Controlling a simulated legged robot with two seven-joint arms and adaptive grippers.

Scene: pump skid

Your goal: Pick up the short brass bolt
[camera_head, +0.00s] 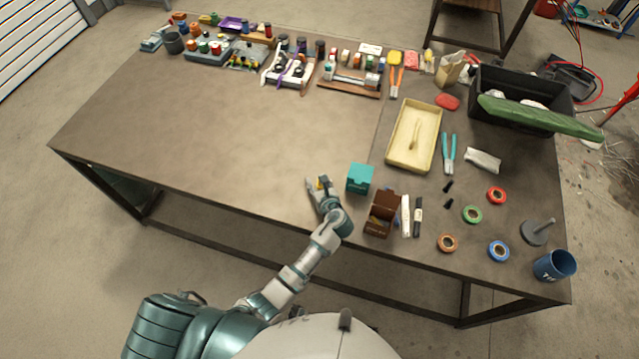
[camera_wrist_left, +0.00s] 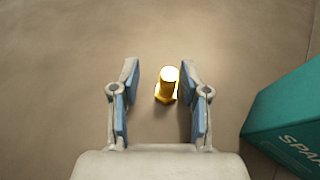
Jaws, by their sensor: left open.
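The short brass bolt (camera_wrist_left: 167,84) stands on the bare brown table top, head down by the look of it. In the left wrist view it is between the two fingers of my left gripper (camera_wrist_left: 160,92), a little nearer the right finger, with gaps on both sides. My left gripper also shows in the head view (camera_head: 318,184), low over the table's near edge. It is open and not closed on the bolt. In the head view the bolt is a small yellow spot (camera_head: 323,180) at the fingers, partly hidden by them. My right gripper is not in view.
A teal box (camera_head: 360,179) stands close to the right of my left gripper. A brown open box (camera_head: 381,214), markers (camera_head: 418,217) and tape rolls (camera_head: 472,214) lie further right. A cream tray (camera_head: 436,150) is beyond. The table left of the gripper is clear.

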